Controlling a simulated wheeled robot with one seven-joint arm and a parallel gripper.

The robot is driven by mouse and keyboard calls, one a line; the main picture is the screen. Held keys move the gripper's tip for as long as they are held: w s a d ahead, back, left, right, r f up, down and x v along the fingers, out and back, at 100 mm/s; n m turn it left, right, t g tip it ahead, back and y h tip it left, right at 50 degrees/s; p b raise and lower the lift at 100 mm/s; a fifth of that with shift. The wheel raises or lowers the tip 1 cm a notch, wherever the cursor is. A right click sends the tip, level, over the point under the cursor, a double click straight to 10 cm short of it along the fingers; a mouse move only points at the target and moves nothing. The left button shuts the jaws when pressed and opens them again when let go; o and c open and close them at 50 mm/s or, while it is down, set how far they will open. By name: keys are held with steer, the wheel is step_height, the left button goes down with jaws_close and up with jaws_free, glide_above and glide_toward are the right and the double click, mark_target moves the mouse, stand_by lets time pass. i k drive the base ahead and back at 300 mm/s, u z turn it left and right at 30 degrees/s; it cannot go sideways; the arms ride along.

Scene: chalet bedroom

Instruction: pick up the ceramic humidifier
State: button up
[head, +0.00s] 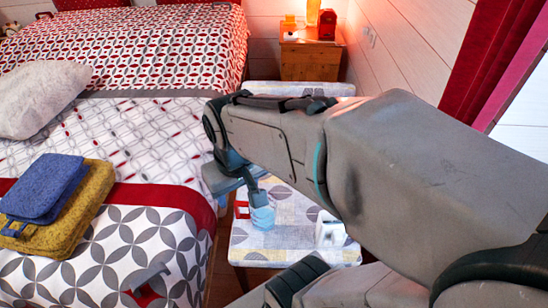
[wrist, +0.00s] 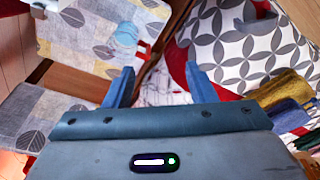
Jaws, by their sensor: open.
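A light blue rounded object (head: 263,218), likely the ceramic humidifier, stands on a bench with a grey, white and yellow leaf-patterned cover (head: 250,243). In the head view one of my fingers overlaps its top, and I cannot tell the gap. It also shows in the wrist view (wrist: 124,36), beyond the fingertips and to the left of centre. My gripper (wrist: 161,82) is open, with nothing seen between its fingers. Part of my gripper is hidden by my arm in the head view.
A small red item (head: 241,210) lies left of the light blue object, and a white item (head: 329,231) stands to its right. The bed (head: 150,130) borders the bench at left, with folded blue and mustard cloths (head: 60,205). A wooden nightstand (head: 311,62) is at the back.

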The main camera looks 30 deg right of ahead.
mark_target(330, 232)
steer(key=u, duration=0.05)
steer(key=k, duration=0.5)
steer(key=z, duration=1.4)
steer(key=i, duration=0.2)
steer(key=u, duration=0.2)
